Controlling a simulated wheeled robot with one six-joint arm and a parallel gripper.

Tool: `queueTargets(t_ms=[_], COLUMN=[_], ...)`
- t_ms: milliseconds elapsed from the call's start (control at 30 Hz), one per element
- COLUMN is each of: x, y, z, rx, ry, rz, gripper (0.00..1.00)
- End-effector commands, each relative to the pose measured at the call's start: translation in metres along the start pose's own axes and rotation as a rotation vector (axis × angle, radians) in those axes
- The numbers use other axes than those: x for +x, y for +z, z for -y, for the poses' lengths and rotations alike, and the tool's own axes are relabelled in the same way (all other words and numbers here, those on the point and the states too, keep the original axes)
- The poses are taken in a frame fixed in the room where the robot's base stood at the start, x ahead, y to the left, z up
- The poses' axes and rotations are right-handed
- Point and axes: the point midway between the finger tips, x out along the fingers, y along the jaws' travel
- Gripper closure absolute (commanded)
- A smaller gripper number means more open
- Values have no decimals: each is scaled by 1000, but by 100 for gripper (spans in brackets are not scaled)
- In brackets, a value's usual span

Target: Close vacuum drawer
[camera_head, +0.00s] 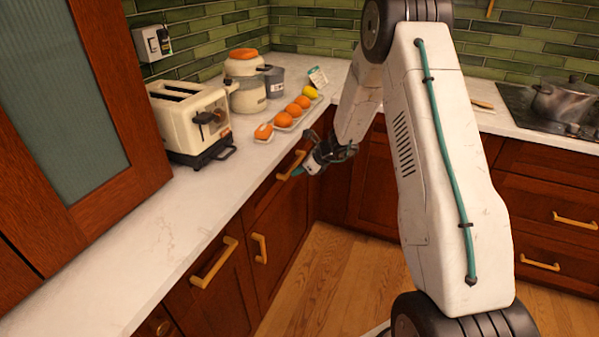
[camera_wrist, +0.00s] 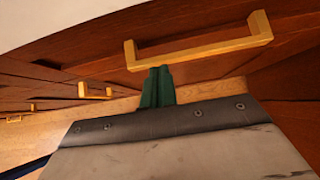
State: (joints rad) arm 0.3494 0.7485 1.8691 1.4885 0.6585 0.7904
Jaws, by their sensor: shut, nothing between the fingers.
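My gripper (camera_head: 298,171) is at the left-hand run of cabinets, in front of a dark red wooden drawer (camera_head: 268,196) with a brass bar handle (camera_head: 291,166). In the wrist view, the green fingertips (camera_wrist: 157,88) are together and empty. They show just below the left part of the brass handle (camera_wrist: 200,46), and I cannot tell whether they touch it or the drawer front. The drawer front looks about flush with its neighbours under the counter, but a small gap cannot be ruled out. No label shows which drawer is the vacuum drawer.
The white counter (camera_head: 140,240) holds a toaster (camera_head: 190,118), a tray of oranges (camera_head: 284,119) and a cream container (camera_head: 246,82). More brass handles (camera_head: 214,263) stick out nearby. A pot (camera_head: 562,100) stands on the hob at right. The wooden floor (camera_head: 335,285) is clear.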

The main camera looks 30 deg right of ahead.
Motion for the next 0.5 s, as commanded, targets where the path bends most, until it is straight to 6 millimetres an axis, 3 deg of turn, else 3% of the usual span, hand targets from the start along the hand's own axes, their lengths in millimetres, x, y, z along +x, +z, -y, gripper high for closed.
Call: queueTargets(t_ms=[267, 500], x=[3, -20], y=[8, -15], z=[-1, 7], rx=[-9, -1], ry=[2, -3], rz=[9, 6], gripper=[100, 100])
